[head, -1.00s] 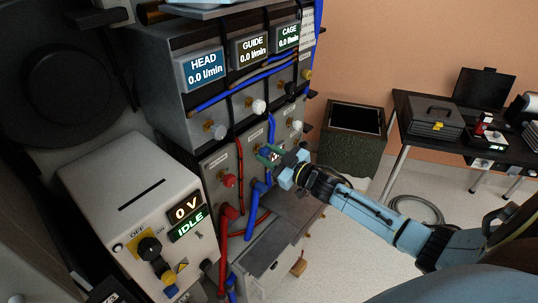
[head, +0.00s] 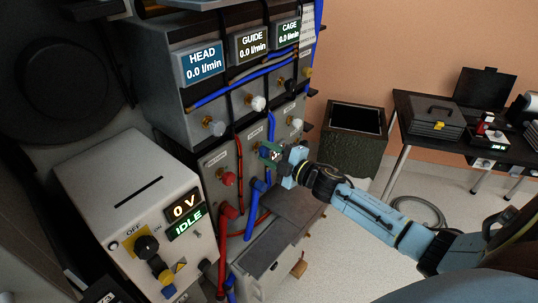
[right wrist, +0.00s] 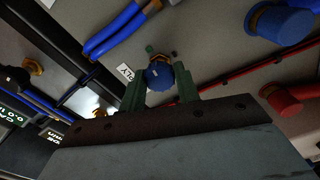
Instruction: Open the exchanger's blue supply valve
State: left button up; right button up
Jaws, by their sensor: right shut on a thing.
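The blue supply valve (right wrist: 160,76) is a small blue knob on the grey exchanger panel (head: 215,163), with a partly hidden white label beside it. My right gripper (right wrist: 160,92) has its two green fingers on either side of the knob and is shut on it. In the head view, my right gripper (head: 270,151) reaches the panel from the right and hides most of the knob. Whether the valve is open cannot be told. My left gripper is in neither view.
A red knob (head: 228,179) sits left of my right gripper. A blue pipe (head: 256,192) and a red pipe (head: 225,223) run below. Readouts above, such as HEAD (head: 203,64), show 0.0 l/min. A power box (head: 140,205) stands front left.

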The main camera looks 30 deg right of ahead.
jog(key=shift+n, duration=0.8)
jog(key=o, duration=1)
jog(key=shift+s, duration=0.1)
jog(key=b+v, duration=0.1)
jog(key=v, duration=1.2)
jog(key=shift+s, duration=0.15)
